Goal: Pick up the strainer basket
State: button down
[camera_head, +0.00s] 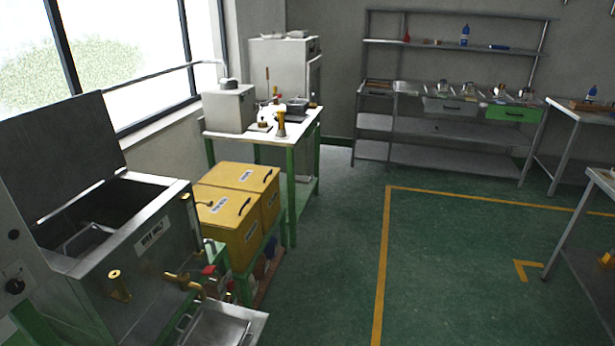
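An open steel tank (155,250) with a raised dark lid (60,150) stands at the left. Inside it, near its left side, is a grey metal item with a thin bent rim or handle (85,238). It may be the strainer basket, but its shape is mostly hidden in the dark tank. A shallow metal tray (222,328) with a wire handle sits low in front of the tank, under a brass tap (185,283), cut by the lower frame edge. My gripper is not in view.
Yellow boxes (235,205) stand on a low green stand beside the tank. Behind them is a green-legged table (290,133) with small tools. Steel shelving (440,150) lines the back wall. The green floor (460,260) in the middle is clear, with yellow lines. Tables stand at the right edge.

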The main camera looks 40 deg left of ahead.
aim_at(90, 237)
jog(key=i+u, duration=0.2)
jog(key=u, duration=0.15)
jog(key=i+u, duration=0.45)
jog(key=u, duration=0.25)
jog(key=i+u, duration=0.15)
jog(key=u, duration=0.25)
jog(key=i+u, duration=0.15)
jog(key=u, duration=0.25)
jog(key=i+l+u, duration=0.1)
jog(key=u, duration=0.25)
jog(key=i+u, duration=0.15)
jog(key=u, duration=0.2)
jog(key=i+l+u, duration=0.1)
jog(key=u, duration=0.3)
jog(key=i+l+u, duration=0.15)
jog(key=u, duration=0.2)
jog(key=i+l+u, duration=0.25)
jog(key=u, duration=0.15)
jog(key=i+l+u, duration=0.15)
jog(key=l, duration=0.35)
jog(key=i+l+u, duration=0.1)
jog(key=l, duration=0.45)
jog(key=i+l+u, duration=0.15)
jog(key=l, duration=0.4)
